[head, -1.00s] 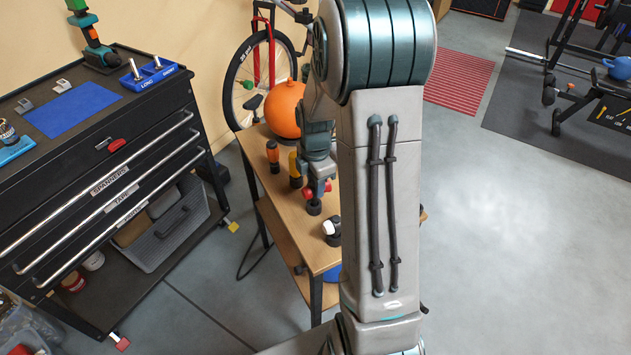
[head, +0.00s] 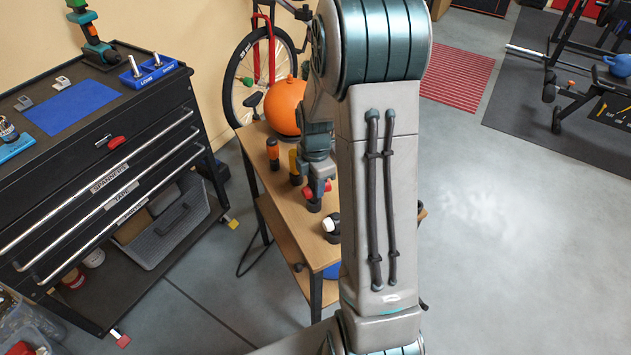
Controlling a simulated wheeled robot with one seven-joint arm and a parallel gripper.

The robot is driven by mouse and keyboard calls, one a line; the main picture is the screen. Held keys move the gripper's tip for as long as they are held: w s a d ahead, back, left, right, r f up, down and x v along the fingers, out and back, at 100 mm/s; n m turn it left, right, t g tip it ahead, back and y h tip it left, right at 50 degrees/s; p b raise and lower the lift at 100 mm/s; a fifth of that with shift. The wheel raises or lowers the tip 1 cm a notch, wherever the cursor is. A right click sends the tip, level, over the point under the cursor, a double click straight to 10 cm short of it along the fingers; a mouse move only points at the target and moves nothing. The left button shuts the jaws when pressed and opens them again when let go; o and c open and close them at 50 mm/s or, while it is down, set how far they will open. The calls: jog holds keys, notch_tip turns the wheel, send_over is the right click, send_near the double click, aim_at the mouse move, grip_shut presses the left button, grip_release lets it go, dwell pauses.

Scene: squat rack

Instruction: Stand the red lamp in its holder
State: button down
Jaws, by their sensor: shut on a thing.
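My gripper (head: 318,187) is over the wooden bench, pointing down and shut on the red lamp (head: 309,193). Red shows on both sides of the fingers. A dark round piece (head: 314,206) shows directly below the red; I cannot tell whether it is the holder or the lamp's own end, nor whether the lamp is seated. A white-and-black lamp-like thing (head: 331,227) is in front, partly hidden by my arm.
The wooden bench (head: 270,193) has a lower shelf. A large orange ball (head: 286,107) is at its back. My arm hides the bench's right side. A black tool chest (head: 150,135) stands to the left, with a bicycle (head: 262,70) behind. Floor (head: 490,240) is open at right.

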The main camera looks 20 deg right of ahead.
grip_release()
dwell(0.9)
